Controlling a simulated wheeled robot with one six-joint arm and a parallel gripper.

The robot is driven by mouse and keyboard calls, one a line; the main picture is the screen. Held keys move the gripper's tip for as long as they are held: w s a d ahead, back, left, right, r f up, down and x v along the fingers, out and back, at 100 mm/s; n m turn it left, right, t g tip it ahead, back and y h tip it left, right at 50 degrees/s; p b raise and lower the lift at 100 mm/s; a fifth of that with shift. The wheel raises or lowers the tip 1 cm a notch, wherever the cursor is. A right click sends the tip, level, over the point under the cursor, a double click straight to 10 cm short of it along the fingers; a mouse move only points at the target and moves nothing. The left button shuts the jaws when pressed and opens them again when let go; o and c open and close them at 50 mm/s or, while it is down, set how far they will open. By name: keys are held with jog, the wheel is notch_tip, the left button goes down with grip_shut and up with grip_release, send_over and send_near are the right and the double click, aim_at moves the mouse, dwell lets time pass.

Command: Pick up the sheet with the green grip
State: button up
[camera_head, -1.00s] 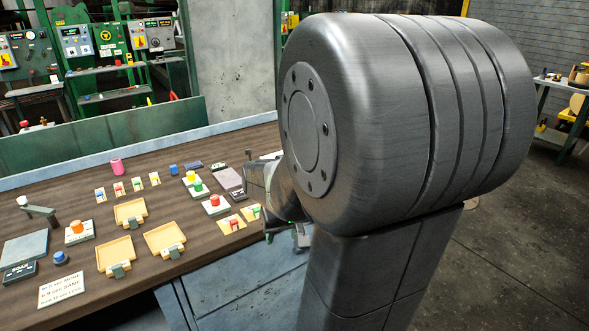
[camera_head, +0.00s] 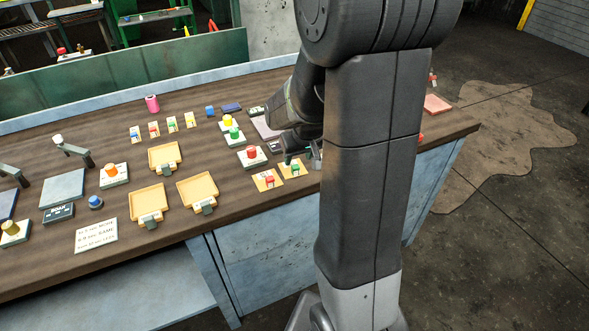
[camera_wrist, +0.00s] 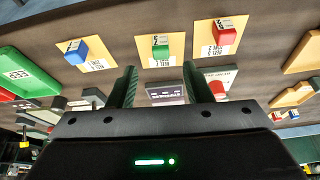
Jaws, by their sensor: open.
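The sheet with the green grip (camera_wrist: 159,60) lies flat on the table in the wrist view, a small tan sheet with a green block on it. It also shows near the table's front edge in the head view (camera_head: 294,171). My gripper (camera_wrist: 162,85) is open and empty, its two fingers on either side of the green grip's line but short of it. A sheet with a red grip (camera_wrist: 217,38) and one with a blue grip (camera_wrist: 88,50) lie to either side. In the head view my arm hides most of my gripper (camera_head: 300,155).
Orange trays (camera_head: 197,190), plates with coloured knobs (camera_head: 252,158) and a lettered sign (camera_head: 97,236) share the table. A green tray (camera_wrist: 22,72) shows left in the wrist view. Bare wood surrounds the sheets.

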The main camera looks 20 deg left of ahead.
aim_at(295, 166)
jog(key=shift+p+x, duration=0.4)
jog(key=shift+x, duration=2.6)
grip_shut()
